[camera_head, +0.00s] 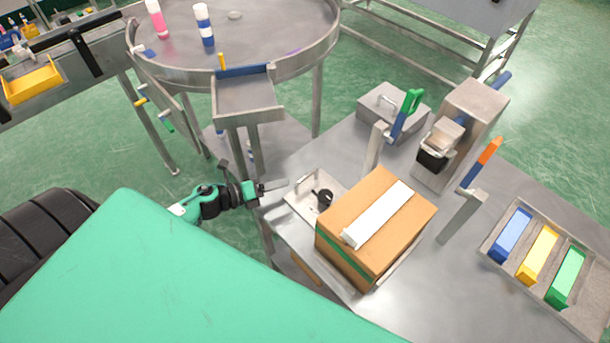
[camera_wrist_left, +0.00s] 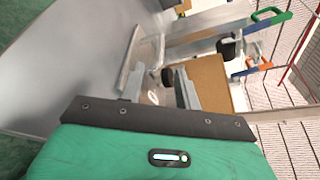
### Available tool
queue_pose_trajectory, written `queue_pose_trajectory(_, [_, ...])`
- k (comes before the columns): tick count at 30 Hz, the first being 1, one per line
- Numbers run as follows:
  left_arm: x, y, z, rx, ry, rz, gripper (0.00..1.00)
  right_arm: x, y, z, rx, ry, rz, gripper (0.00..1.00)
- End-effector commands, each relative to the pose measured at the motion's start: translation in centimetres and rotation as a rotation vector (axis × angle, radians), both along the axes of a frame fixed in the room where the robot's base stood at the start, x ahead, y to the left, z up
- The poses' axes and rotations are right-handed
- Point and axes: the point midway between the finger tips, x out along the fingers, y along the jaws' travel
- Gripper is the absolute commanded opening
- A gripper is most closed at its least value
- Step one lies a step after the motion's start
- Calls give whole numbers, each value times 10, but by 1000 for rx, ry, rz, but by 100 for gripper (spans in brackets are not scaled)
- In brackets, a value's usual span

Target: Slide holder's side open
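The holder (camera_head: 300,207) is a grey metal tray at the left edge of the table, with a small handle plate and a black knob (camera_head: 324,197) on it. A brown cardboard box (camera_head: 345,227) with a white top strip and a green band sits at its right. My left gripper (camera_head: 278,185) is just left of the holder, its fingers pointing at the handle plate; they look apart and empty. In the left wrist view the fingers (camera_wrist_left: 158,88) are partly hard to separate from the holder, and the black knob (camera_wrist_left: 167,76) shows beyond them. Contact cannot be told. My right gripper is out of view.
A crimping machine (camera_head: 476,108) and a metal box with a handle (camera_head: 366,102) stand at the table's back. Posts with a green lever (camera_head: 411,101) and an orange lever (camera_head: 488,152) rise nearby. A bin rack (camera_head: 490,243) is at right. A round table (camera_head: 280,30) is behind.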

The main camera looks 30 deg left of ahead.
Motion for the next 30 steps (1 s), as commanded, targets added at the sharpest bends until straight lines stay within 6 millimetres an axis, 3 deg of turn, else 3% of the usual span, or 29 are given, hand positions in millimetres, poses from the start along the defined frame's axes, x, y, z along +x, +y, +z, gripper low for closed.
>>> queue_pose_trajectory(15, [61,-45,-14,-1,0,2,33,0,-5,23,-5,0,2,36])
queue_pose_trajectory(30, [71,-53,-19,0,0,1,33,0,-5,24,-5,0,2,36])
